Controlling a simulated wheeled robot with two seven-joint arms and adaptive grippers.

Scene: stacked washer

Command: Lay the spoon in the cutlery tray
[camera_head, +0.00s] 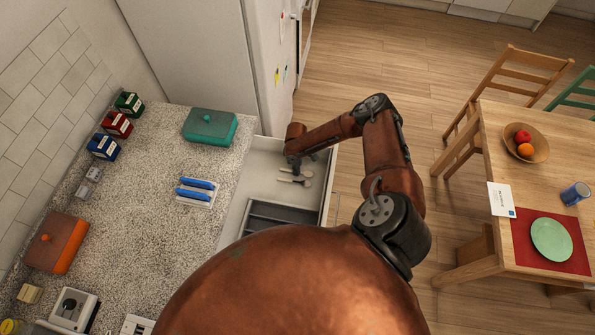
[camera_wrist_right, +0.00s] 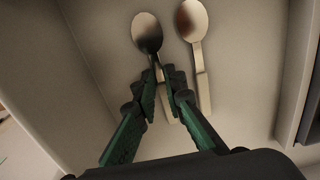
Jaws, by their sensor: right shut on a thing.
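My right gripper (camera_head: 294,168) reaches down into the open drawer (camera_head: 232,222). In the wrist view its fingers (camera_wrist_right: 160,76) are shut on the handle of a metal spoon (camera_wrist_right: 147,33), just below the bowl. I cannot tell whether this spoon touches the drawer floor. A second spoon (camera_wrist_right: 193,22) lies beside it to the right, apart from the fingers. The dark grey cutlery tray (camera_head: 256,214) sits in the nearer part of the drawer, partly hidden by my body. A dark edge, likely the tray, shows at the right of the wrist view. My left gripper is not in view.
The counter (camera_head: 150,165) left of the drawer holds a teal box (camera_head: 210,127), a white rack with blue items (camera_head: 196,192) and an orange box (camera_head: 57,243). A tall white cabinet (camera_head: 200,60) stands behind. A wooden table (camera_head: 500,145) is at right.

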